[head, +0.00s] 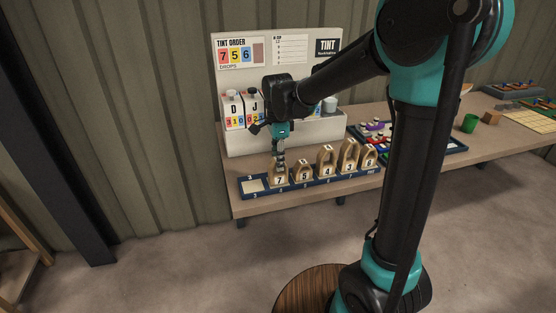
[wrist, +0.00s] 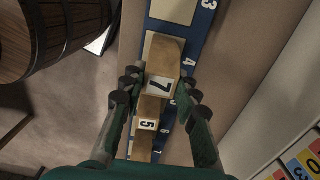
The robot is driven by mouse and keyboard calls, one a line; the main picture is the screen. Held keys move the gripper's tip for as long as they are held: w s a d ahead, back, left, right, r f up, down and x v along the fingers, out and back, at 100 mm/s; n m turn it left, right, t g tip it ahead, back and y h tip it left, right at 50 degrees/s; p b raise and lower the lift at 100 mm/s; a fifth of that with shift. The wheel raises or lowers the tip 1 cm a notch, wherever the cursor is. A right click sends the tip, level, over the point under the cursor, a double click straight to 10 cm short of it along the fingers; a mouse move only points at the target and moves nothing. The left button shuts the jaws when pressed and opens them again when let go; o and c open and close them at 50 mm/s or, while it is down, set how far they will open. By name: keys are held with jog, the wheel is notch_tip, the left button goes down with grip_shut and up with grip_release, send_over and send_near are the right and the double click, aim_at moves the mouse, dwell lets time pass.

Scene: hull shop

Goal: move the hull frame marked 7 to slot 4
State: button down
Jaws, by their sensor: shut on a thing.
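The hull frame marked 7 (head: 279,174) is a wooden arch-shaped piece with a white number plate. It stands upright at the second place from the left of the blue slotted rack (head: 243,186). My gripper (head: 279,154) is above it, shut on its upper part. In the wrist view, the frame marked 7 (wrist: 160,86) is between the fingers of my gripper (wrist: 160,95), beside the rack's label 4 (wrist: 187,62). I cannot tell whether its foot is fully seated. A pale bare place, beside label 3, shows at the rack's end.
The frame marked 5 (head: 304,172) stands close on the right, with several more frames beyond it. A white tint dispenser (head: 236,140) stands behind the rack. A tray with coloured pieces (head: 372,128) lies at the right. A barrel (wrist: 60,38) stands on the floor.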

jog(key=c, duration=1.1)
grip_release()
jog(key=shift+f, duration=0.1)
jog(key=shift+c, duration=0.2)
notch_tip(320, 180, up, 12)
jog(key=s+d+f+n+t, duration=0.2)
jog(key=s+d+f+n, duration=0.5)
jog(key=d+f, duration=0.3)
jog(key=s+d+f+n+t, duration=0.2)
jog(key=s+d+f+n, duration=0.5)
jog(key=s+d+f, duration=0.2)
jog(key=shift+s+d+f, duration=0.2)
jog(key=shift+d+f, duration=0.7)
jog(key=shift+d, duration=0.3)
